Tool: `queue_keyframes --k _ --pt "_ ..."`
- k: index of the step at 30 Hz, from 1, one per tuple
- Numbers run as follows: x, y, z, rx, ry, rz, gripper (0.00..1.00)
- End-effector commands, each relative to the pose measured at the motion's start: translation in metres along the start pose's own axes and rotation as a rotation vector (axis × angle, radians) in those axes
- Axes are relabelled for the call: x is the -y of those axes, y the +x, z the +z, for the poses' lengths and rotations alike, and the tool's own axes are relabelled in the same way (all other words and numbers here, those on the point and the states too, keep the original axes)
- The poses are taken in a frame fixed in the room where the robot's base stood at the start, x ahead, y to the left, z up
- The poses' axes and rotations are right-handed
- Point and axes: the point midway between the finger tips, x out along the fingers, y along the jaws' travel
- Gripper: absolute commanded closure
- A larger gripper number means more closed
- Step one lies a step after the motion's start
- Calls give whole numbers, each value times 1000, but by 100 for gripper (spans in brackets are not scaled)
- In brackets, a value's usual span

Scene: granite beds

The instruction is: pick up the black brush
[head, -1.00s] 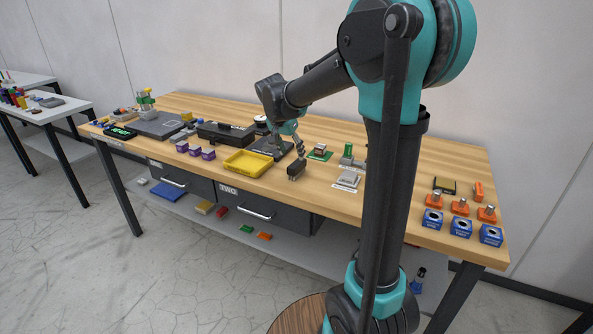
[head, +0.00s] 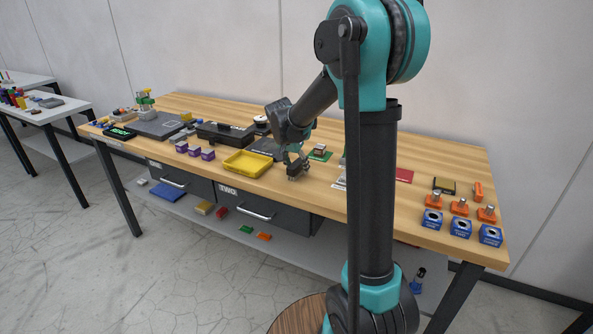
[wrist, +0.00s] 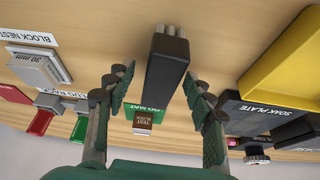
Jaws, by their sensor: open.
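The black brush (wrist: 167,66) is in the middle of the wrist view, a dark block with pale grey bristles at its far end. My gripper (wrist: 157,88) is open, with one green-padded finger on each side of the brush's near part. A gap shows between the brush and the fingers, most clearly at the left.
The yellow tray (head: 246,164) and the soak plate (wrist: 262,113) lie close by. The block nest (wrist: 38,68) is on the opposite side in the wrist view. A green mat (wrist: 152,115) with a test block lies beyond the brush. Bare wood surrounds the brush's bristle end.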

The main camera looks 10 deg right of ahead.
Motion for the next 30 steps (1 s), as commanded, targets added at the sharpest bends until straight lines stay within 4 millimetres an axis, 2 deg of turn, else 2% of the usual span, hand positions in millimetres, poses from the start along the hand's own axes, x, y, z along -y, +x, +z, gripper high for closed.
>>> queue_keyframes --k 2,13,23,26,30 --pt "0 0 0 0 0 0 54" --pt "0 0 0 0 0 0 100" --pt "0 -3 -1 0 0 0 100" --pt "0 -9 -4 0 0 0 100" --pt "0 -26 -10 0 0 0 100"
